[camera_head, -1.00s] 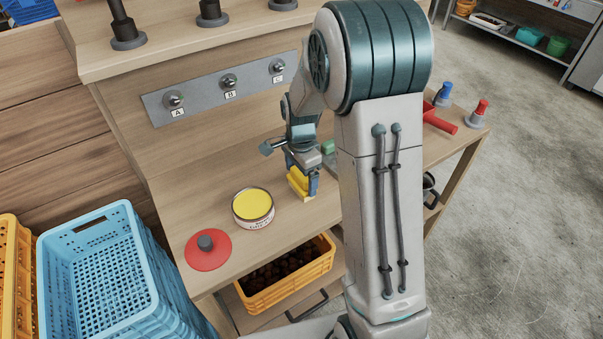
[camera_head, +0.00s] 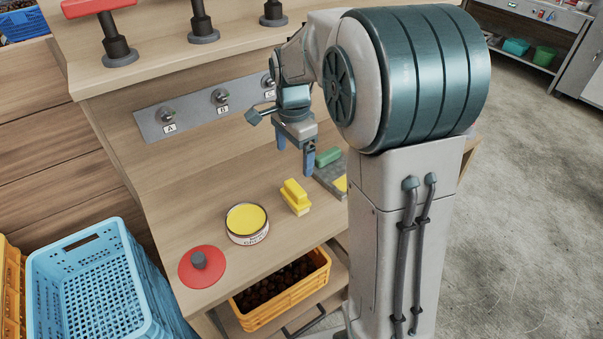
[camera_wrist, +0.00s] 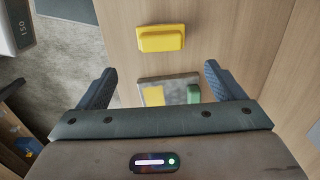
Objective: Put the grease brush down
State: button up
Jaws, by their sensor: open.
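The grease brush (camera_head: 296,198), a yellow block with a raised yellow grip, rests on the wooden bench top to the right of the open tin of yellow grease (camera_head: 248,238). In the wrist view the brush (camera_wrist: 161,38) lies beyond my fingertips, with bare wood around it. My gripper (camera_head: 295,159) hangs above and behind the brush, clear of it. Its two blue fingers are spread apart with nothing between them, as they also show in the wrist view (camera_wrist: 158,75).
A grey tray (camera_head: 328,178) with a green block (camera_head: 328,157) lies right of the brush, partly behind my arm. A red disc with a dark knob (camera_head: 200,268) lies front left. A panel (camera_head: 190,113) with knobs is behind. An orange crate (camera_head: 286,312) sits below; blue crates (camera_head: 95,235) stand left.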

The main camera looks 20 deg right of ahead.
jog(key=s+r+n+t, duration=0.2)
jog(key=s+n, duration=1.2)
jog(key=s, duration=0.7)
jog(key=shift+d+t, duration=0.15)
jog(key=shift+t, duration=0.35)
jog(key=shift+r, duration=0.15)
